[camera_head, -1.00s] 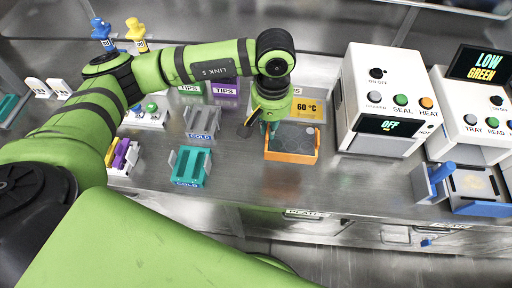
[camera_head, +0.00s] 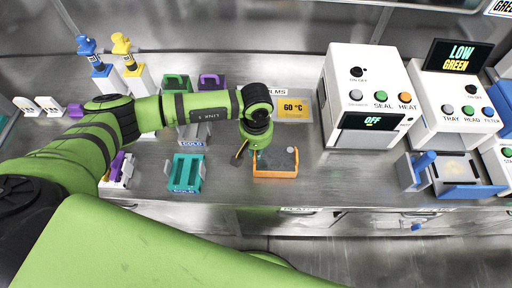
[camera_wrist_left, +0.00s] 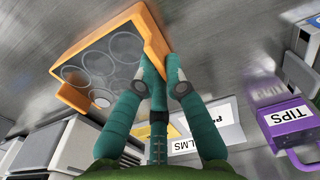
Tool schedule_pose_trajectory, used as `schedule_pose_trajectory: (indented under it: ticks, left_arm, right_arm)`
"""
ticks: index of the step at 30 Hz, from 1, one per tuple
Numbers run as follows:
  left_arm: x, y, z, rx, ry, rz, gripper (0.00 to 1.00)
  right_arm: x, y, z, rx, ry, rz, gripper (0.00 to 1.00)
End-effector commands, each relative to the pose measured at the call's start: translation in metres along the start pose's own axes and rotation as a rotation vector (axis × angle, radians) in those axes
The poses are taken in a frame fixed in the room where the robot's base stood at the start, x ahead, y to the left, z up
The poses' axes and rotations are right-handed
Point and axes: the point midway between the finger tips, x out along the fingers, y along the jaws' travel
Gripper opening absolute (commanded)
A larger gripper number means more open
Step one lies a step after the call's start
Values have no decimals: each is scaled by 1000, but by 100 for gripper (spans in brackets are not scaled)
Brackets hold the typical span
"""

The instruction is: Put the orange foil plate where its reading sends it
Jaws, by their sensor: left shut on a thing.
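In the left wrist view the teal fingers (camera_wrist_left: 162,75) pinch the orange rim of the plate (camera_wrist_left: 113,62), and several round wells show through the grey top. I cannot tell whether the plate touches the bench. The reader screen (camera_head: 460,57) shows LOW GREEN. My right gripper is out of view.
The sealer (camera_head: 365,100) shows OFF. The reader's tray (camera_head: 455,168) is out at the front, beside a blue lever. A 60 °C card (camera_head: 294,107) lies behind the plate. A teal COLD rack (camera_head: 186,173) is to its left. Bare bench lies between plate and reader tray.

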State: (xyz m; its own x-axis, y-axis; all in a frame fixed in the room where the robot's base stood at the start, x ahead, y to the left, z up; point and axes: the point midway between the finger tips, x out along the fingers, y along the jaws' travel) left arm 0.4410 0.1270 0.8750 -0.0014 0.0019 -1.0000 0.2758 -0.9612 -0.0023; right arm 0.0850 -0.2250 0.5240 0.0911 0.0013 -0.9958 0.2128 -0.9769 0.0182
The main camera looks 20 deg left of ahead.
Motion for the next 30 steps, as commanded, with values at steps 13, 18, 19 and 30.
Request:
schedule_pose_trajectory:
  ticks: [13,18,19,30]
  left_arm:
    - [2,0,0,-1,0,0,36]
    - [2,0,0,-1,0,0,36]
    - [2,0,0,-1,0,0,36]
    - [-41,1,-2,1,7,4,36]
  right_arm:
    - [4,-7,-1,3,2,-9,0]
    - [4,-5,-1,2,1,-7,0]
    - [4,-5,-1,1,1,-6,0]
    - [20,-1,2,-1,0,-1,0]
